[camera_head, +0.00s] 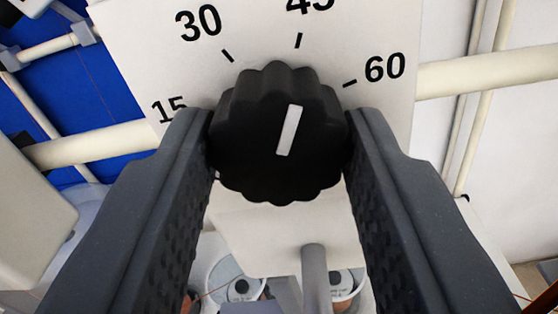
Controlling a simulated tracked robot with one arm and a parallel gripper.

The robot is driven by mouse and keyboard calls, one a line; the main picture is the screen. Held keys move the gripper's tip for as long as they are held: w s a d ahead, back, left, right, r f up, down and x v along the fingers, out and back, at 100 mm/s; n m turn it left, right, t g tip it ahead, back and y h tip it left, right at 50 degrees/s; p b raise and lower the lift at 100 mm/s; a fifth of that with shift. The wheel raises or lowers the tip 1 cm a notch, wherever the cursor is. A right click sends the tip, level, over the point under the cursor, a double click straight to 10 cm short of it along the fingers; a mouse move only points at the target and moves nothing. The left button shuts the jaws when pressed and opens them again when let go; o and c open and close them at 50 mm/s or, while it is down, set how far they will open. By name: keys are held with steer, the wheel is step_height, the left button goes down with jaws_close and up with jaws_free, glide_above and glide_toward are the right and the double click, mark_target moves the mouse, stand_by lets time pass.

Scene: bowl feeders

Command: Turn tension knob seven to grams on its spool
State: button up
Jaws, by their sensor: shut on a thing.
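A black scalloped tension knob (262,160) with a white pointer line (289,130) sits on a white dial plate (140,40). The plate shows the marks 15, 30, 45 and 60; the 45 is cut by the top edge and the 15 is partly covered. The pointer leans slightly right of straight up, roughly toward the 45 mark. My gripper (280,150) is shut on the knob, one finger on its left side and one on its right. No knob number shows. Below, white spools (232,284) show partly between the fingers, their labels too small to read.
A cream horizontal rail (488,72) runs behind the plate on both sides. A grey rod (315,275) stands below the knob. A pale rounded panel (30,225) is at the left, with blue backing (85,85) behind. Thin lines cross near the spools.

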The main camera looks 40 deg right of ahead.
steer(key=shift+a, duration=0.1)
steer(key=o, duration=1)
steer(key=b+v, duration=0.3)
steer(key=v, duration=1)
steer(key=shift+s+a, duration=0.2)
steer(key=shift+a, duration=0.05)
